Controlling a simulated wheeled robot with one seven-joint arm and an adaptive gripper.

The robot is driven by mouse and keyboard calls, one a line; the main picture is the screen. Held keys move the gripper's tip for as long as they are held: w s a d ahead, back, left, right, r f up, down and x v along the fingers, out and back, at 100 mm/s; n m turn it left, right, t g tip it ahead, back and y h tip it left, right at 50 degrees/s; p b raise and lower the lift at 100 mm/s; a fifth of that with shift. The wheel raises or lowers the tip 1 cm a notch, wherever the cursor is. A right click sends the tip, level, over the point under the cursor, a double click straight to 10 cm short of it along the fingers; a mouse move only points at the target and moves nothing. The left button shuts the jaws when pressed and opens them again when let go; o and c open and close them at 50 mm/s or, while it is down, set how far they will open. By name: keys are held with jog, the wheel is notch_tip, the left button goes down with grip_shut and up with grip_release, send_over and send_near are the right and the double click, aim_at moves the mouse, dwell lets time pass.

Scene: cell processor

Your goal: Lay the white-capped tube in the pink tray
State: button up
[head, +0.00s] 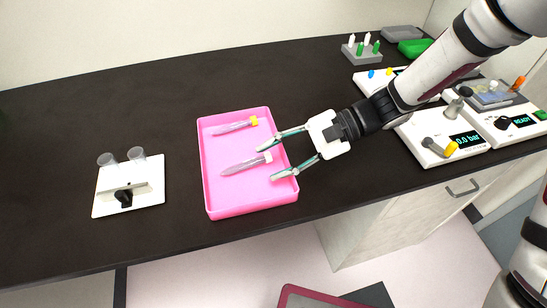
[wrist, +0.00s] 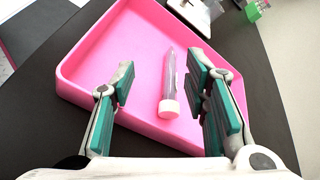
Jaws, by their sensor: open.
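The white-capped tube (head: 244,165) lies on its side on the floor of the pink tray (head: 283,206), its cap toward my gripper (head: 268,163). In the wrist view the same tube (wrist: 170,78) lies between my open fingers (wrist: 163,78), with visible space on both sides of its cap. It also rests inside the tray (wrist: 95,40) there. My gripper reaches over the tray's right side and holds nothing. A yellow-capped tube (head: 234,127) lies in the tray, farther back; I cannot make it out in the wrist view.
A white stand with two clear cups (head: 133,188) is left of the tray. White devices with displays (head: 440,140) and a small rack of capped tubes (head: 362,50) stand at the right. The dark counter (head: 120,90) is clear behind the tray; its front edge runs close by.

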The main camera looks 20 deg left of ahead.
jog(key=v, duration=1.1)
dwell(0.6)
jog(key=s+d+r+n+t+h+p, duration=0.1)
jog(key=s+d+r+t+h, duration=0.4)
jog(key=d, duration=0.5)
jog(key=s+d+r+n+t+h+p, duration=0.1)
jog(key=s+d+r+n+t+h, duration=0.2)
jog(key=s+d+r, duration=0.6)
jog(key=s+d+t+h, duration=0.1)
jog(key=s+t+h, duration=0.1)
jog(key=s+h, duration=0.1)
jog(key=shift+d+r+n+t+h, duration=0.2)
jog(key=shift+r+n+t+h, duration=0.1)
jog(key=shift+n, duration=0.1)
